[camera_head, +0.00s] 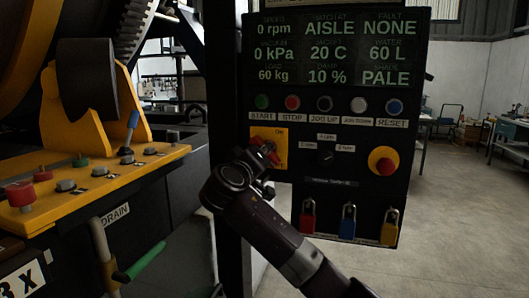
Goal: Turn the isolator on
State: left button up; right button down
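The isolator (281,148) is a yellow plate with a red rotary handle (264,147), on the left side of the black control panel (398,135). A label reading "ON" shows at the top of the plate. My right arm comes in from the bottom right. My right gripper (261,165) is at the red handle and covers the lower left of the plate. Its fingers are small, dark and partly hidden, so I cannot tell whether they are closed on the handle. My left gripper is not in view.
The panel has a row of buttons, a black selector (325,156), a red mushroom button (383,160) on yellow, and red, blue and yellow padlocks (347,223) below. A yellow console (80,190) with knobs and a blue lever (131,128) stands left. Open floor lies right.

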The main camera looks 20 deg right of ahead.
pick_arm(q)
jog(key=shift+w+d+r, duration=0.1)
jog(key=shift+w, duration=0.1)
pick_arm(e)
jog(key=shift+n+p, duration=0.45)
jog(key=shift+n, duration=0.05)
jog(key=n+p, duration=0.4)
jog(key=shift+r+n, duration=0.15)
jog(key=shift+n, duration=0.25)
jog(key=n+p, duration=0.9)
jog(key=p, duration=0.1)
pick_arm(q)
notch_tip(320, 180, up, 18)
jog(key=p, duration=0.3)
pick_arm(e)
jog(key=shift+f+n, duration=0.25)
jog(key=shift+n, duration=1.45)
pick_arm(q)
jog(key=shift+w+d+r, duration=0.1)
pick_arm(e)
jog(key=c, duration=1.8)
grip_release()
